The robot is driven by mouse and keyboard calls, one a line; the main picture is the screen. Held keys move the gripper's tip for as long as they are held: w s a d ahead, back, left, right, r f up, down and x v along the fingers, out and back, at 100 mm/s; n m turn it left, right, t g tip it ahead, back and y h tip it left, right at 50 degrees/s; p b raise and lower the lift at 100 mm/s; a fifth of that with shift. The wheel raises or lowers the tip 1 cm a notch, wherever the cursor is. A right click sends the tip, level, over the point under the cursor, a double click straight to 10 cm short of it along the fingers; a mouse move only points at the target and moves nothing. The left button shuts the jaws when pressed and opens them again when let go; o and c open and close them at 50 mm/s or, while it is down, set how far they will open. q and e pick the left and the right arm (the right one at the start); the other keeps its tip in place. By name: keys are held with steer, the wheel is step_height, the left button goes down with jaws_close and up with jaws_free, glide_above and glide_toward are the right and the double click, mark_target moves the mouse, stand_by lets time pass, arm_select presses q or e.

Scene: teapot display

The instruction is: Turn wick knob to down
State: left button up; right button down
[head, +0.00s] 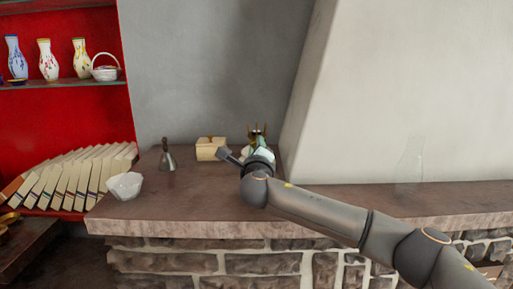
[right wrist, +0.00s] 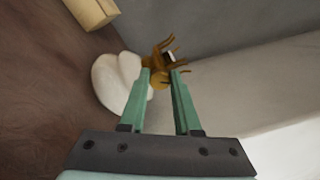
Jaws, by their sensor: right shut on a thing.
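The oil lamp stands on the stone ledge. Its brass pronged burner (head: 257,133) rises behind my right gripper (head: 261,153) in the head view. In the right wrist view the lamp's white body (right wrist: 117,82) is on the left, with the brass burner (right wrist: 165,52) at its top. My right gripper (right wrist: 161,74) is shut on the small round brass wick knob (right wrist: 159,83), which sits between its green fingertips. In the head view my wrist and gripper hide most of the lamp and the knob. My left gripper is not in view.
A cream box (head: 210,150) stands just left of the lamp, also seen in the right wrist view (right wrist: 92,10). A grey bell (head: 167,160) and a white bowl (head: 125,186) stand farther left. A clear glass chimney (head: 410,168) stands right. A sloping white wall (head: 400,90) is close behind.

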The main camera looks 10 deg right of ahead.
steer(key=n, duration=0.3)
steer(key=shift+n, duration=1.9)
steer(key=c, duration=0.6)
jaws_free()
steer(key=s, duration=0.4)
steer(key=s+a+b, duration=0.1)
steer(key=s, duration=0.3)
steer(key=s+a+b, duration=0.1)
steer(key=s, duration=0.3)
steer(key=shift+s+a, duration=0.15)
steer(key=shift+a, duration=0.1)
